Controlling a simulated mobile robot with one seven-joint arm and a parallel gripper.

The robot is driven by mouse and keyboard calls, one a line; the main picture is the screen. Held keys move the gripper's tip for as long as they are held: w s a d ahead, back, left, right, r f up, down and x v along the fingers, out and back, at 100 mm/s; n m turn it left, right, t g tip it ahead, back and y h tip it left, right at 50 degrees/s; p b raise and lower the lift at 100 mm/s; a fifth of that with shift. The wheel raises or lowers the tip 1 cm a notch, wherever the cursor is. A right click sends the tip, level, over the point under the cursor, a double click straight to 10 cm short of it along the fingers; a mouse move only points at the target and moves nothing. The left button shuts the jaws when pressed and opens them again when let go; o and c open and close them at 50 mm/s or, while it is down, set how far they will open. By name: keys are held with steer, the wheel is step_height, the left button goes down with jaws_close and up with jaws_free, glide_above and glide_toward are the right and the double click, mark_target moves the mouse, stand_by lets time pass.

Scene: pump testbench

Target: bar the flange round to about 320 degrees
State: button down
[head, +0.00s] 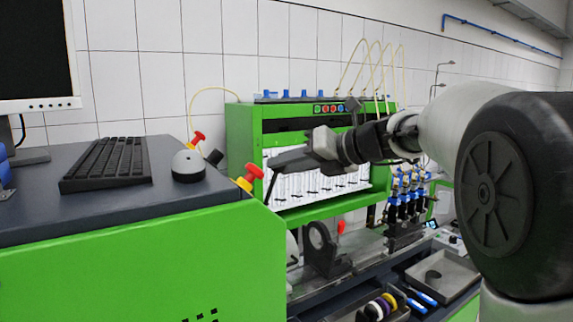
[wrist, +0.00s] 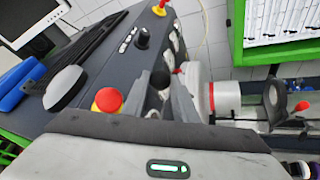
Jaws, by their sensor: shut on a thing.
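My gripper (head: 272,168) reaches in from the right, its jaws near the console's right end, above the bench. In the wrist view its fingers (wrist: 170,100) are closed about a dark round-ended piece (wrist: 159,80); what this belongs to is unclear. A thin dark rod (head: 268,187) slants down from the jaws in the head view. The flange seems to be the grey round part (head: 291,247), partly hidden behind the green console side. In the wrist view a pale cylinder with a red band (wrist: 224,98) lies just right of the fingers. I cannot read any flange angle.
The green console (head: 130,270) carries a keyboard (head: 108,163), a mouse (head: 188,165) and a red-and-yellow stop button (head: 249,177) close to my gripper. A black ring bracket (head: 320,250) stands on the bench. A green test cabinet (head: 240,150) is behind my arm.

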steer(key=shift+w+a+f, duration=0.1)
steer(key=shift+f, duration=0.1)
steer(key=shift+w+a+f, duration=0.1)
steer(key=shift+w+f, duration=0.05)
steer(key=shift+f, duration=0.15)
steer(key=shift+w+f, duration=0.1)
steer(key=shift+f, duration=0.05)
stand_by(0.3)
steer(key=shift+f+b, duration=0.15)
steer(key=shift+b, duration=0.15)
steer(key=shift+s+d+f+t+b, duration=0.15)
steer(key=shift+s+d+f+b, duration=0.35)
steer(key=shift+b, duration=0.45)
steer(key=shift+s+d+f+t+b, duration=0.15)
steer(key=shift+s+d+f+b, duration=0.15)
steer(key=shift+s+b, duration=0.5)
steer(key=shift+w, duration=0.1)
